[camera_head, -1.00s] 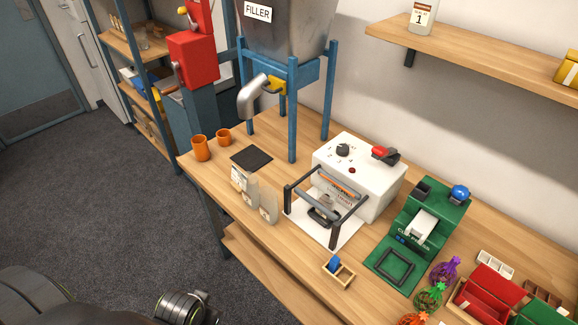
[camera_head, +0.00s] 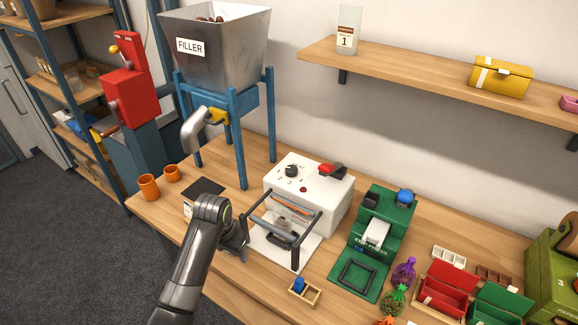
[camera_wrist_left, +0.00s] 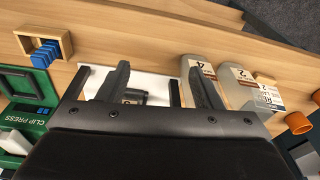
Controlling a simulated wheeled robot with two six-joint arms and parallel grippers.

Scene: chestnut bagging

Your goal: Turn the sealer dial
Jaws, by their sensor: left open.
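The sealer (camera_head: 322,196) is a white box on the bench with a black dial (camera_head: 292,170) on its top left and a red-handled switch (camera_head: 332,169) on its top right. A dark-framed bar (camera_head: 284,225) stands in front over a white base plate (camera_head: 262,250). My left gripper (camera_head: 243,240) is at the left side of the sealer's front, below and left of the dial and apart from it. In the left wrist view its two fingers (camera_wrist_left: 160,88) are spread with nothing gripped; the dial does not show there. My right gripper is in neither view.
Paper bags (camera_wrist_left: 240,88) stand beside my left gripper. The filler (camera_head: 215,60) on blue legs stands behind left. The green clip press (camera_head: 380,240) is right of the sealer, and a small wooden box (camera_head: 304,291) is in front.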

